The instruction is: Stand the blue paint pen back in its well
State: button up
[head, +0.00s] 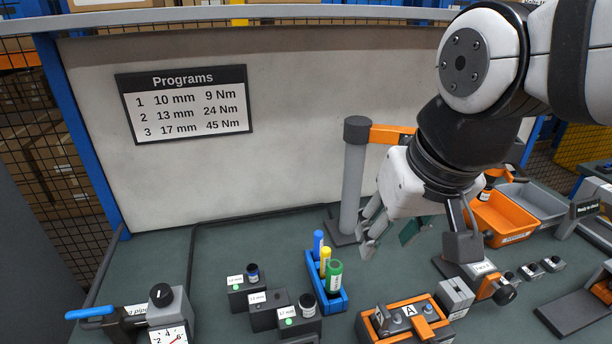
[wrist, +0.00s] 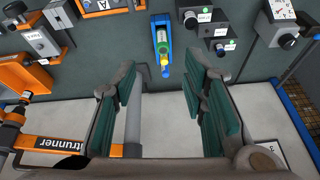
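The blue paint pen (head: 318,243) stands upright at the far end of a narrow blue rack (head: 341,303), beside a yellow pen (head: 325,258) and a thicker green pen (head: 334,275). Its lower part is hidden, so I cannot tell how deep it sits. In the wrist view, the blue pen (wrist: 166,71) shows at the lower end of the rack (wrist: 160,18). My gripper (head: 389,238) is open and empty, above the bench to the right of the rack and apart from the pens. Its green-padded fingers are spread wide in the wrist view (wrist: 158,88).
Dark socket blocks (head: 268,310) stand left of the rack. An orange fixture marked A (head: 405,318) is front right. A grey post (head: 352,180) with an orange arm stands behind my gripper. Orange (head: 503,219) and grey bins lie right. Bare bench lies behind the blocks.

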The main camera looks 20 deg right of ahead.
jog(key=shift+n+t, duration=0.3)
jog(key=shift+n, duration=0.3)
jog(key=s, duration=0.2)
jog(key=s+f, duration=0.1)
jog(key=s, duration=0.1)
jog(key=shift+d, duration=0.1)
jog(key=shift+w+r, duration=0.1)
dwell(0.5)
